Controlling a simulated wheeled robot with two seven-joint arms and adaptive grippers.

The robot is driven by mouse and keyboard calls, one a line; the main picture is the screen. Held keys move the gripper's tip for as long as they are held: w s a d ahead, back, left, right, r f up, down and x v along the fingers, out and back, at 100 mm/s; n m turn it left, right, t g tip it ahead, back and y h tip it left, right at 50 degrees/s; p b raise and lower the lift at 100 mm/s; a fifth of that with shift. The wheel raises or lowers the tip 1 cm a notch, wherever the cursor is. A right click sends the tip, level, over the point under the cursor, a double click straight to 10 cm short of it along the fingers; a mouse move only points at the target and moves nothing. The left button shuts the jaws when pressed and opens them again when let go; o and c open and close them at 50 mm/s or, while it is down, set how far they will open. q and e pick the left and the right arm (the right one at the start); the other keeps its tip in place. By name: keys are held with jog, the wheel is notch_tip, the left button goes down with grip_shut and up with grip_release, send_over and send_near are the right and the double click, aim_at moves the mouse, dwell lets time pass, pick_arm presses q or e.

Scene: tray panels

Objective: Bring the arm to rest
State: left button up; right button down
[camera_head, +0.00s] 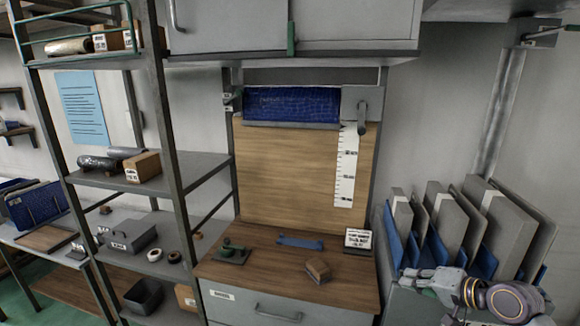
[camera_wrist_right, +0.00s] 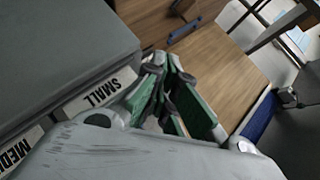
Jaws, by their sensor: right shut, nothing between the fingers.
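My right arm reaches in from the lower right in the head view. Its gripper (camera_head: 412,273) is in front of the blue rack with upright grey panels, pointing left toward the wooden counter. In the right wrist view the gripper (camera_wrist_right: 163,62) shows green-padded fingers close together, shut with nothing between them. The wooden counter (camera_wrist_right: 222,50) shows beyond the fingertips. Grey surfaces with labels reading SMALL (camera_wrist_right: 100,90) and MEDI, cut off, lie to the left of the fingers. My left gripper is not in view.
Grey panels (camera_head: 507,225) stand in the blue rack at right. The counter (camera_head: 285,278) holds a green-handled tool (camera_head: 232,252), a blue strip (camera_head: 300,242), a small wooden block (camera_head: 317,270) and a sign (camera_head: 358,240). An open metal shelf (camera_head: 170,180) stands at left.

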jog(key=s+a+f+n+g+h, duration=0.1)
jog(key=s+a+f+n, duration=0.1)
jog(key=s+a+f, duration=0.3)
jog(key=s+f+n+g+h, duration=0.1)
jog(key=s+f+n+g, duration=0.15)
jog(key=f, duration=0.45)
jog(key=s+a+f+n+g+h, duration=0.2)
jog(key=s+a+f, duration=0.15)
jog(key=s, duration=0.45)
jog(key=s+a+f+n+g+h, duration=0.1)
jog(key=s+a+f+n+h, duration=0.1)
jog(key=s+f, duration=0.35)
jog(key=s+f+g, duration=0.1)
jog(key=s+f, duration=0.1)
jog(key=f, duration=1.3)
jog(key=s+f+g, duration=0.1)
jog(key=s+f, duration=0.1)
jog(key=f, duration=1.4)
jog(key=s+d+f, duration=0.2)
jog(key=s+f, duration=0.8)
jog(key=s, duration=0.1)
jog(key=s+d+f, duration=0.2)
jog(key=s+f, duration=0.8)
jog(key=s, duration=0.1)
jog(key=shift+s+d+n+g, duration=0.25)
jog(key=shift+d+n+g, duration=0.1)
jog(key=shift+f, duration=0.1)
